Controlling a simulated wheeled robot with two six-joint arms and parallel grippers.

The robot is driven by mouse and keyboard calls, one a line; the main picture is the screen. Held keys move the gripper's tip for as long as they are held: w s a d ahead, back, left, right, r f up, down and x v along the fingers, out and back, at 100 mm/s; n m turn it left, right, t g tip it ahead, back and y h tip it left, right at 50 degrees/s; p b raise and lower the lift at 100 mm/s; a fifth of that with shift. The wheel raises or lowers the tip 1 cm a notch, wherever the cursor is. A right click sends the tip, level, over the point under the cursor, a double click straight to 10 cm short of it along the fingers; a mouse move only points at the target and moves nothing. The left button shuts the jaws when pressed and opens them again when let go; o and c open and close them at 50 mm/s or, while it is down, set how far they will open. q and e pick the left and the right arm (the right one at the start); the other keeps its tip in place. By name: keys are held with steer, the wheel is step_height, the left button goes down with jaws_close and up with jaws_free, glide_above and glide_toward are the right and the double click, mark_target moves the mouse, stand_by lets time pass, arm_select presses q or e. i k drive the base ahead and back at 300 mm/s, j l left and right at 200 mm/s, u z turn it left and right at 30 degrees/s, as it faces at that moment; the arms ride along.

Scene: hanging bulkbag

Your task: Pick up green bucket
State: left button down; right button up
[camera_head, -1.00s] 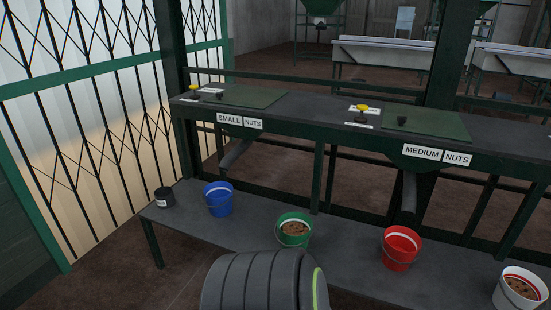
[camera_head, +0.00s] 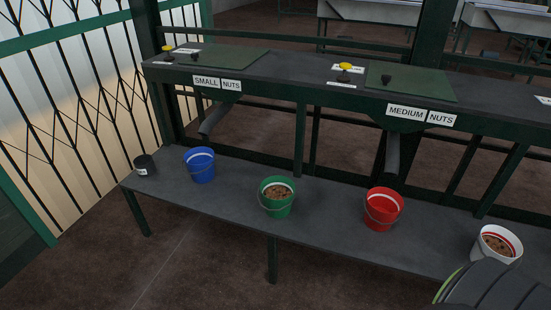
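The green bucket (camera_head: 277,197) stands upright on the grey lower bench, near its front edge and left of the middle. It holds brown nuts, has a white band inside the rim, and its wire handle hangs down at the front. Neither gripper shows in the head view. A dark grey ribbed part of my own arm with a green ring shows at the bottom right corner, apart from the green bucket.
On the lower bench (camera_head: 232,199) stand a small black cup (camera_head: 145,166), a blue bucket (camera_head: 200,166), a red bucket (camera_head: 382,210) and a white bucket (camera_head: 496,245) with nuts. Chutes (camera_head: 215,118) hang from the upper counter (camera_head: 300,88). The floor in front is clear.

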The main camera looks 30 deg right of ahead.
mark_target(277, 192)
steer(key=z, duration=1.05)
steer(key=i+j, duration=0.1)
steer(key=i+z, duration=0.05)
